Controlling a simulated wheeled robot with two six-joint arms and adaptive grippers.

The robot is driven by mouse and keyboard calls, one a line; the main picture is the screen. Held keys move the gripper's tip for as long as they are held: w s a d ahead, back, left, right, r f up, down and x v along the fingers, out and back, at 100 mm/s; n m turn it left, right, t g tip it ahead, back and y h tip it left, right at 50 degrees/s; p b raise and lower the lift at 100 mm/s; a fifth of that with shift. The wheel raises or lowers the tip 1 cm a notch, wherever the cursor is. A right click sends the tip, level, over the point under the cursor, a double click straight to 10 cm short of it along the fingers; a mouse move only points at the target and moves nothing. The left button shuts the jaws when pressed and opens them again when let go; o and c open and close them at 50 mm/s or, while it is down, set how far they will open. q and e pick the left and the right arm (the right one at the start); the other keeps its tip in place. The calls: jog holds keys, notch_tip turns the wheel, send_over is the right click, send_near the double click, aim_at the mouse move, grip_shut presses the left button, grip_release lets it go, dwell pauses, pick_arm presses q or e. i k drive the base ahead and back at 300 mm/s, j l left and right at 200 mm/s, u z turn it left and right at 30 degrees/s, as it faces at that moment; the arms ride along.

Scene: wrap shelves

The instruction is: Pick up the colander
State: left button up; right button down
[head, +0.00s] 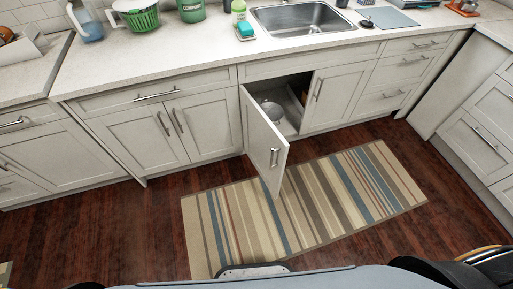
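A green basket-like vessel with slotted sides (141,21) stands on the counter at the back left, with something white in its top; it looks like a colander. A rounded, shiny grey vessel (271,108) sits inside the open lower cabinet, partly hidden by the cabinet door; I cannot tell whether it is a bowl, a pot or a colander. Neither of my grippers shows in the head view.
The cabinet door (262,140) under the sink (302,18) stands open towards me, over a striped rug (320,205). A blue jug (88,22), a green container (191,11) and a green bottle (239,12) stand along the counter (190,50).

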aim_at(275, 111)
jog(key=i+l+u, duration=0.1)
jog(key=u, duration=0.85)
jog(key=i+l+u, duration=0.1)
jog(key=l+u, duration=0.3)
jog(key=l, duration=0.6)
jog(key=l+u, duration=0.45)
jog(key=l, duration=0.5)
jog(key=k+l, duration=0.1)
jog(key=l, duration=0.25)
